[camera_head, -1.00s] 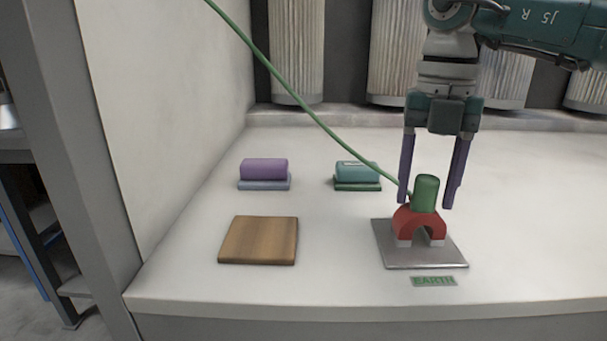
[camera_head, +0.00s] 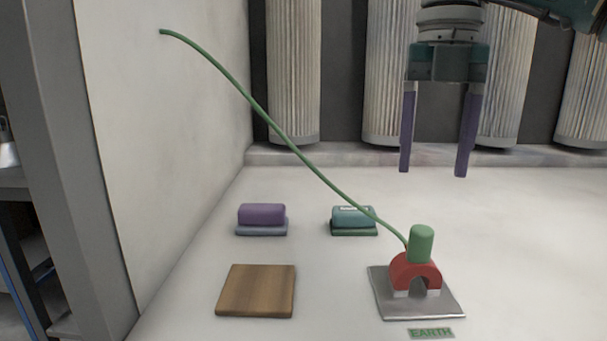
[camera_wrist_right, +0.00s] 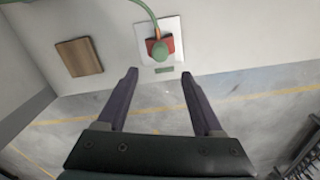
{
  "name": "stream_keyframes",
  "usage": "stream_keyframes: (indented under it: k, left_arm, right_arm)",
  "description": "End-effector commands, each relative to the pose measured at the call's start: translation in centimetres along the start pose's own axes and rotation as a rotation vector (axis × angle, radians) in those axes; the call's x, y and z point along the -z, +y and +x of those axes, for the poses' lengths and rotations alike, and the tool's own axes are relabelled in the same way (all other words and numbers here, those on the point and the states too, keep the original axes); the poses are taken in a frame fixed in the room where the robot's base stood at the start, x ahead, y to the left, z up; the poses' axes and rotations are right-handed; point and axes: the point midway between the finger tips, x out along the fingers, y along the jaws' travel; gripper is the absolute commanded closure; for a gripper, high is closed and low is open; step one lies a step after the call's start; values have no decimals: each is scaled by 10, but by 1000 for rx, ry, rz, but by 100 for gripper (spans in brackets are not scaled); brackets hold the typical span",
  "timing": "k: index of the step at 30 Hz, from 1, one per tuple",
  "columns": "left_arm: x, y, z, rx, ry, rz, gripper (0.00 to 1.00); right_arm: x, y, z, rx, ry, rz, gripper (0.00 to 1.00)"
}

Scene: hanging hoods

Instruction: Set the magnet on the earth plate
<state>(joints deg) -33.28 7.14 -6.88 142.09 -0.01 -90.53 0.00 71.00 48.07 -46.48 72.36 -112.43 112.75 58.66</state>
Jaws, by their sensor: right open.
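The red horseshoe magnet (camera_head: 415,272) with its green knob (camera_head: 421,243) stands upright on the grey metal earth plate (camera_head: 385,303). A green EARTH label (camera_head: 430,333) lies just in front of the plate. A green cable (camera_head: 290,143) runs from the left wall to the magnet. My right gripper (camera_head: 433,172) is open and empty, above and apart from the magnet. In the right wrist view the magnet (camera_wrist_right: 166,44) sits on the plate (camera_wrist_right: 144,30), beyond the open fingers (camera_wrist_right: 158,75). My left gripper is not in view.
A wooden block (camera_head: 256,291) lies left of the plate. A purple block (camera_head: 262,217) and a teal block (camera_head: 353,219) sit farther back. Pleated cylinders (camera_head: 293,75) stand behind the bench. The bench's right side is clear.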

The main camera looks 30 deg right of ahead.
Motion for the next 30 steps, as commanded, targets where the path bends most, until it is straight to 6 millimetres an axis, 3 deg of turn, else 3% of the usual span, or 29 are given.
stream_keyframes:
  k: [2,5,8,10,12,15,16,18,20,23,26,27,29,30]
  left_arm:
    - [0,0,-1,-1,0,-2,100]
    - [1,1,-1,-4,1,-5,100]
    - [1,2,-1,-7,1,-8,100]
    - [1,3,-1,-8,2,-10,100]
    - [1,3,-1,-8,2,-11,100]
    - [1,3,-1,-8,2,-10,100]
    - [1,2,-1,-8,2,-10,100]
    - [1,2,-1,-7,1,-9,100]
    - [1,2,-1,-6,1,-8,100]
    - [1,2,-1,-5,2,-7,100]
    - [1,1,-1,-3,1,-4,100]
    - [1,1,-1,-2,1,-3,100]
    - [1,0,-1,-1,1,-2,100]
    - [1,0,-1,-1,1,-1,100]
  right_arm:
    - [2,4,-3,-13,2,-14,32]
    - [14,34,8,-110,22,-101,32]
    - [53,97,27,-353,79,-264,32]
    - [98,152,29,-612,147,-371,32]
    - [146,197,13,-905,225,-416,32]
    - [192,235,-32,-1314,324,-336,32]
    - [199,241,-47,-1426,349,-279,32]
    - [198,245,-79,-1661,390,-85,32]
    - [183,240,-96,-1814,409,140,32]
    - [141,216,-94,-1940,395,601,32]
    - [101,176,-47,-1874,337,1108,32]
    - [93,157,-19,-1794,306,1304,32]
    - [92,126,30,-1618,258,1575,32]
    - [99,104,63,-1472,227,1731,32]
